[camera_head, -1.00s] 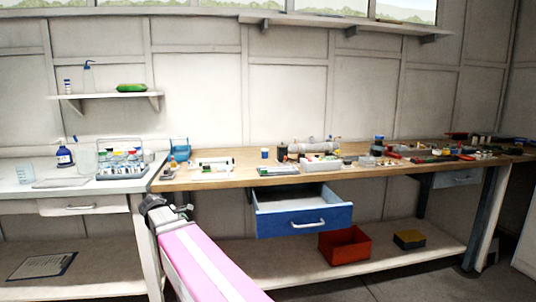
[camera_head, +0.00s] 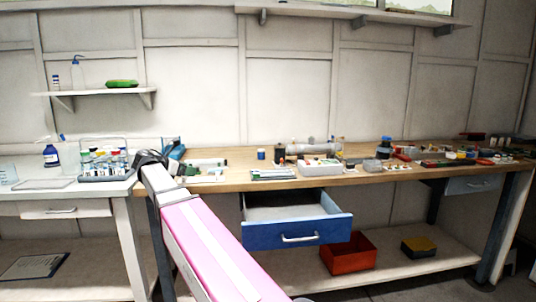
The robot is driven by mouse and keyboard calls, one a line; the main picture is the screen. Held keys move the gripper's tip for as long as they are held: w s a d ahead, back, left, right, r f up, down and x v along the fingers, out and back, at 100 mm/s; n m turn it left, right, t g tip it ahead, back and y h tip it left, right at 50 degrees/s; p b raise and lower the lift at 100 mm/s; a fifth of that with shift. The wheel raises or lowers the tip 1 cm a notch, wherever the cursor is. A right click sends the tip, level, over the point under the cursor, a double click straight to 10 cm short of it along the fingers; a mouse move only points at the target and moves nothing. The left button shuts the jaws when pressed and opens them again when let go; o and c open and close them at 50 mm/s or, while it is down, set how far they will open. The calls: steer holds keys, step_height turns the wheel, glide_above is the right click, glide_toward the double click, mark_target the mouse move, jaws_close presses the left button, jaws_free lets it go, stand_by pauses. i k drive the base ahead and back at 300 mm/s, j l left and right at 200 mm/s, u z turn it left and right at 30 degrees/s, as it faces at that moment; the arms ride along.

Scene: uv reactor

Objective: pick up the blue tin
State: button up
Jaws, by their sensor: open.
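A small blue cylinder, which looks like the blue tin (camera_head: 261,154), stands upright on the wooden bench (camera_head: 225,181), left of the dark and grey equipment. Nothing touches it that I can see. My arm comes up from the bottom of the view, and my gripper (camera_head: 150,157) is at its far end, by the left end of the wooden bench. It is well to the left of the blue tin. It is open and holds nothing that I can see; its fingertips are small and hard to make out.
An open blue drawer (camera_head: 297,233) juts out below the bench. A blue holder (camera_head: 174,150) is close behind my gripper. A vial rack (camera_head: 104,176) stands on the white bench at left. A white box (camera_head: 320,168) and clutter lie right of the tin.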

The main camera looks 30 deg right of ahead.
mark_target(260, 152)
steer(key=i+l, duration=0.1)
steer(key=l, duration=0.35)
steer(key=i+l, duration=0.1)
steer(key=l, duration=0.3)
steer(key=i+l, duration=0.15)
steer(key=l, duration=0.3)
steer(key=i+l, duration=0.1)
steer(key=l, duration=0.3)
